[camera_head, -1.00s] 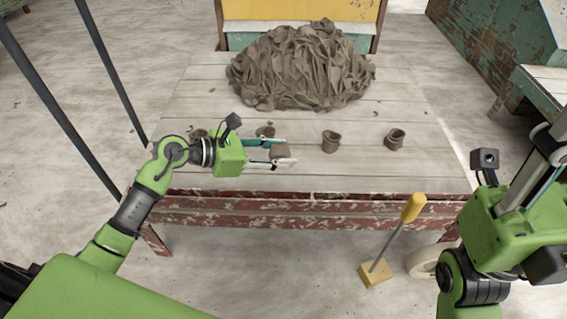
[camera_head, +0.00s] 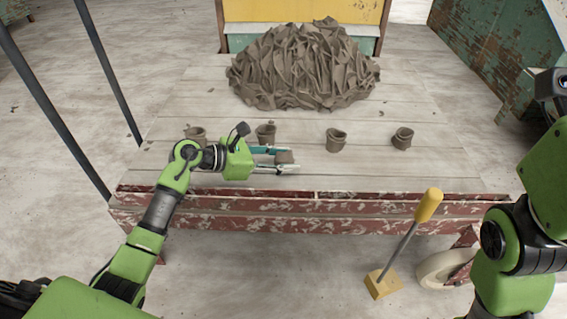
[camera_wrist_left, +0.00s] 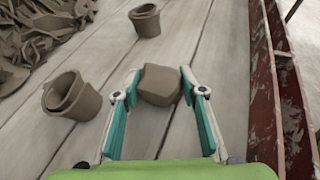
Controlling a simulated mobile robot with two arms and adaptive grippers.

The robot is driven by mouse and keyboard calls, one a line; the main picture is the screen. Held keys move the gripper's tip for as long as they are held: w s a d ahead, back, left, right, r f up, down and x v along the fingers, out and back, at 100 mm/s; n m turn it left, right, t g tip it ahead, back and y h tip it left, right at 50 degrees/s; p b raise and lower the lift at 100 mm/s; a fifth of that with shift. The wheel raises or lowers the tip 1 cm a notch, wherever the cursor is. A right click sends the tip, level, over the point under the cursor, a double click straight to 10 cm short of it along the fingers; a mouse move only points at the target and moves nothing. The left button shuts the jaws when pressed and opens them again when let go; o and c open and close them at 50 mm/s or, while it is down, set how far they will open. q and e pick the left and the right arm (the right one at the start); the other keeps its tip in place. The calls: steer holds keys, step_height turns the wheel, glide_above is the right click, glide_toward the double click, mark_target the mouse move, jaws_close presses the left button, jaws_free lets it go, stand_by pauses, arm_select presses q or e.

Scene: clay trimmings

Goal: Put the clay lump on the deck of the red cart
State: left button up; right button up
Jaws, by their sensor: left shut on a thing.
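The clay lump (camera_head: 284,157) is a small brown block. It also shows in the left wrist view (camera_wrist_left: 159,85), between the fingertips. My left gripper (camera_head: 276,159) is shut on it, with teal-padded fingers on either side. The lump is over the near part of the pale plank deck (camera_head: 370,175) of the red cart (camera_head: 300,217). I cannot tell whether it touches the planks. My right arm (camera_head: 520,240) stands at the right edge; its fingers are out of frame.
A large heap of clay trimmings (camera_head: 300,70) covers the back of the deck. Several small clay pots stand in a row, including one beside my left gripper (camera_head: 265,134) and others to the right (camera_head: 336,140) (camera_head: 402,138). A yellow-handled tool (camera_head: 405,245) stands before the cart.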

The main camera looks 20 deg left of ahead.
arm_select(q)
steer(key=o, duration=0.8)
steer(key=shift+f, duration=0.15)
steer(key=o, duration=0.4)
